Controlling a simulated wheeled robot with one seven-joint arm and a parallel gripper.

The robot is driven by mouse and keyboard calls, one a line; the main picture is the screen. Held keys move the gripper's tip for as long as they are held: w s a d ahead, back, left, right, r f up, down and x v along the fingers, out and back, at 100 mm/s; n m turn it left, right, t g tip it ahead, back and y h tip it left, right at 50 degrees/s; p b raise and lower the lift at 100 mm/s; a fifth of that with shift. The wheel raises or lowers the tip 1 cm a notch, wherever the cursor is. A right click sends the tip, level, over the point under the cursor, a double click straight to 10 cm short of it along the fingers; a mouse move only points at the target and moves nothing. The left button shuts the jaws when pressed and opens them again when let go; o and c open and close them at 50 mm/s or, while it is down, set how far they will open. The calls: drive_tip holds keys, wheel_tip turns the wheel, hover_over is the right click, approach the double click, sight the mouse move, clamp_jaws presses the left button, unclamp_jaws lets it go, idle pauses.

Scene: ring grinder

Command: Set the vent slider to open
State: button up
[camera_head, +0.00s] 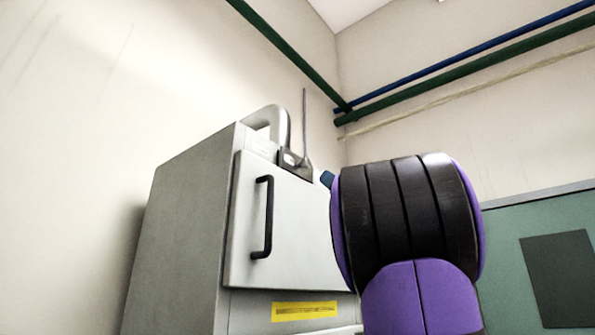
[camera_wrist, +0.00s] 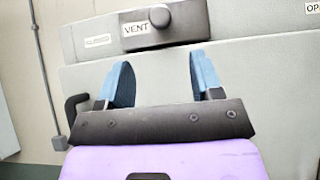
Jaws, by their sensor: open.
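The vent slider shows in the wrist view as a round dark knob (camera_wrist: 160,16) on a grey bar. A white VENT label (camera_wrist: 136,29) sits just left of the knob. An OPEN label (camera_wrist: 312,7) is cut off at the far right edge; a smaller label (camera_wrist: 97,41) at the left is too blurred to read. My gripper (camera_wrist: 163,82) is open and empty, its two blue fingers apart below the bar. The knob lies beyond the fingertips, roughly between them sideways, and is not touched.
The grey machine cabinet (camera_head: 185,240) has a pale door (camera_head: 300,235) with a black handle (camera_head: 264,217); the handle also shows in the wrist view (camera_wrist: 74,112). A curved pipe (camera_head: 270,118) rises on top. A green panel (camera_head: 510,250) stands at the right.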

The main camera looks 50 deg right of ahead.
sight(309, 164)
drive_tip(key=x, duration=1.1)
drive_tip(key=shift+w, duration=0.15)
clamp_jaws()
